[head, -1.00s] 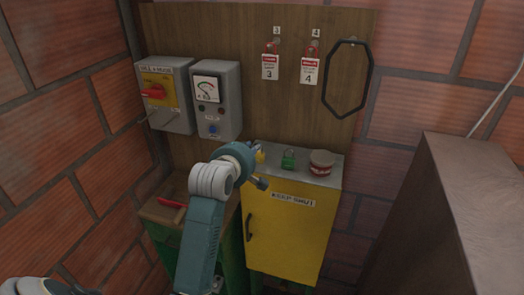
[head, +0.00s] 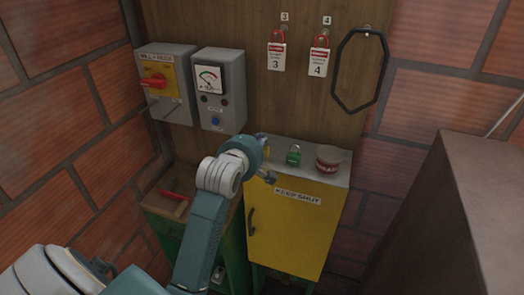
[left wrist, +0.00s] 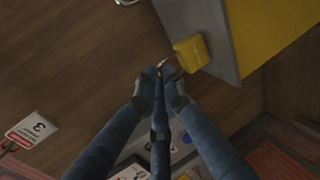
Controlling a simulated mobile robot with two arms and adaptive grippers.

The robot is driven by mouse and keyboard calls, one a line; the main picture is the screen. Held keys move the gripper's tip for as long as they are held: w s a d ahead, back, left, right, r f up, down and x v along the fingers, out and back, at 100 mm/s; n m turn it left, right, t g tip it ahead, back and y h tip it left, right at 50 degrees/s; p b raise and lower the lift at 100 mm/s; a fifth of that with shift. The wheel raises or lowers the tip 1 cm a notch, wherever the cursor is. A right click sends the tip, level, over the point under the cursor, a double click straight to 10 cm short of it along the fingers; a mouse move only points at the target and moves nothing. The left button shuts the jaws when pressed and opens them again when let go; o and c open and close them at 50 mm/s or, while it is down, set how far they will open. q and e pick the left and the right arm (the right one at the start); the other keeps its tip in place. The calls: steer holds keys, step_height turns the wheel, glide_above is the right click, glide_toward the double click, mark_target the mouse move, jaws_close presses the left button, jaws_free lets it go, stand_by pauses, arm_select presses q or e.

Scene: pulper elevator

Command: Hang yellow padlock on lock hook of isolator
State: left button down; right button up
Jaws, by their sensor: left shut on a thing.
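The yellow padlock (left wrist: 190,53) hangs by its shackle at the tips of my left gripper (left wrist: 166,78), which is shut on it in the left wrist view. In the head view the left gripper (head: 266,162) is at the left end of the yellow cabinet's top; it mostly hides the padlock (head: 267,151). The isolator (head: 166,85) is a grey wall box with a yellow plate and red handle (head: 154,81), up and left of the gripper. A thin rod shows at its lower front; I cannot tell if this is the lock hook. My right gripper is out of view.
A grey meter box (head: 219,88) stands right of the isolator. A green padlock (head: 294,156) and a dark red round item (head: 328,158) stand on the yellow cabinet (head: 292,227). Red padlocks with tags (head: 276,56) and a black loop (head: 358,70) hang on the board.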

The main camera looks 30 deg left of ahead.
arm_select(q)
steer(key=shift+w+a+f, duration=0.1)
steer(key=shift+w+f, duration=0.05)
steer(key=shift+f, duration=0.05)
steer(key=shift+r, duration=0.3)
step_height(320, 180, up, 20)
steer(key=b, duration=0.3)
steer(key=shift+f, duration=0.25)
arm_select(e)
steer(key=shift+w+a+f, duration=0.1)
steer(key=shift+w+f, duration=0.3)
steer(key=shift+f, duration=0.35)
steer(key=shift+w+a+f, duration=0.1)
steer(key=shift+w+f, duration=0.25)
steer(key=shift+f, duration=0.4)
